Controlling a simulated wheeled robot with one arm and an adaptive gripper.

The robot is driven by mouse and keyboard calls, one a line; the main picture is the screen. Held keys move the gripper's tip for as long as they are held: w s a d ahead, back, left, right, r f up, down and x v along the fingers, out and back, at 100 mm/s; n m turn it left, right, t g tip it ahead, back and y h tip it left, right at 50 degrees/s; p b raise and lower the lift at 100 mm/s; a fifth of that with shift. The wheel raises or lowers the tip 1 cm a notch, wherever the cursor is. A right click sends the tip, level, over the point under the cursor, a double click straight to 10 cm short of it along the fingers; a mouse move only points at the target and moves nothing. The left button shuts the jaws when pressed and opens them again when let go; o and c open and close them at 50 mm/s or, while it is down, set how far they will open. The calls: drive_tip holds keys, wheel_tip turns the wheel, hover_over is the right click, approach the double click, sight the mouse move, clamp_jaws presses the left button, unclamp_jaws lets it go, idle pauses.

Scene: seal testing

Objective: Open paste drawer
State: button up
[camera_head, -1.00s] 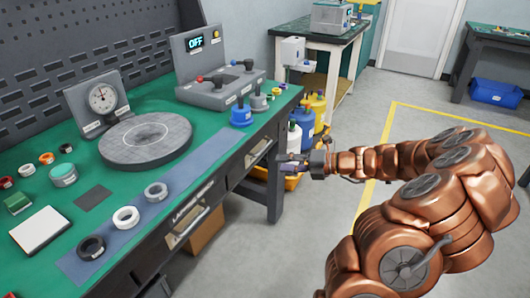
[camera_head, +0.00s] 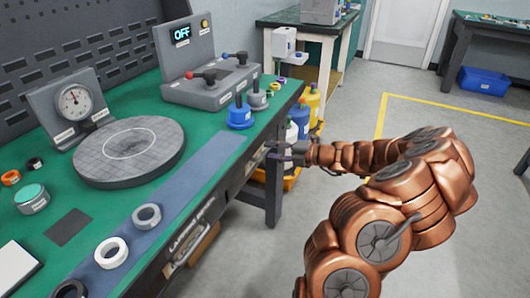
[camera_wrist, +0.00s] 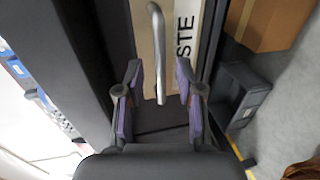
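The paste drawer front (camera_wrist: 185,25) is a pale panel with black letters "STE" visible in the wrist view. Its grey bar handle (camera_wrist: 158,50) runs down the panel and ends between the fingertips in that view. My gripper (camera_wrist: 158,85) has its two purple-padded fingers apart, one on each side of the handle's end, with gaps to it. In the head view my gripper (camera_head: 281,152) is at the bench front, by the far drawer (camera_head: 256,160), and partly covers it. The drawer looks shut.
The green-topped lapping bench (camera_head: 215,130) carries a round plate, a dial gauge, a control box and several rings. A nearer drawer (camera_head: 190,246) is in the same bench front. Coloured bottles (camera_head: 300,118) stand just beyond my gripper.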

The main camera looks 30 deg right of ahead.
drive_tip(key=shift+x, duration=1.4)
clamp_jaws()
